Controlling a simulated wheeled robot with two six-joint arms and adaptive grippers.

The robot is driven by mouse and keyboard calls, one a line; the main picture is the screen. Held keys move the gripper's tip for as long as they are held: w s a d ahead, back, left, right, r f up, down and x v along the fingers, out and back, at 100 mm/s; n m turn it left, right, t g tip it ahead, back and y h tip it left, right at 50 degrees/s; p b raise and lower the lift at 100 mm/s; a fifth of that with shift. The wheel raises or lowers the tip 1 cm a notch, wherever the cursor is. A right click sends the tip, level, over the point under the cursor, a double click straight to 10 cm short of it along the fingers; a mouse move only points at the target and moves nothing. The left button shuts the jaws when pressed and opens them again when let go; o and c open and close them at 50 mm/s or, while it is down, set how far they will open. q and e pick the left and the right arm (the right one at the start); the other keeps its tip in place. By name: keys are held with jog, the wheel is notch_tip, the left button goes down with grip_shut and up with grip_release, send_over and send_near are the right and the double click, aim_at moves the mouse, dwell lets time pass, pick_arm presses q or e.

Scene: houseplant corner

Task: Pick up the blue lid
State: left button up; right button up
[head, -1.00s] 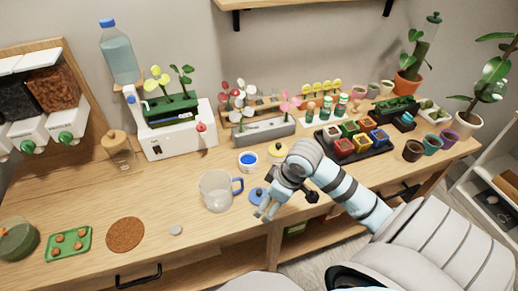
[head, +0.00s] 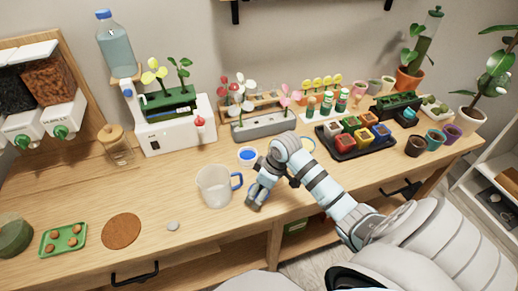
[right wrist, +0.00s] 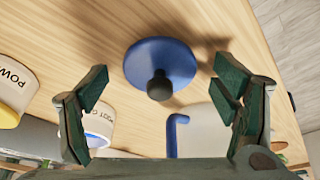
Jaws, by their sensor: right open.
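The blue lid (right wrist: 150,60) is a round disc with a dark knob, lying on the wooden table. In the right wrist view it lies between and just beyond my spread fingers, touching neither. My left gripper is not in view.
The clear jug (head: 213,187) with a blue handle stands close left of my right gripper. A white jar (head: 247,156) with blue contents stands behind. In the right wrist view, a jar with a yellow part (right wrist: 12,95) is at left.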

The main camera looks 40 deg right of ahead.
jog(key=shift+r, duration=0.1)
jog(key=shift+c, duration=0.6)
jog(key=c, duration=0.9)
jog(key=shift+o, duration=0.2)
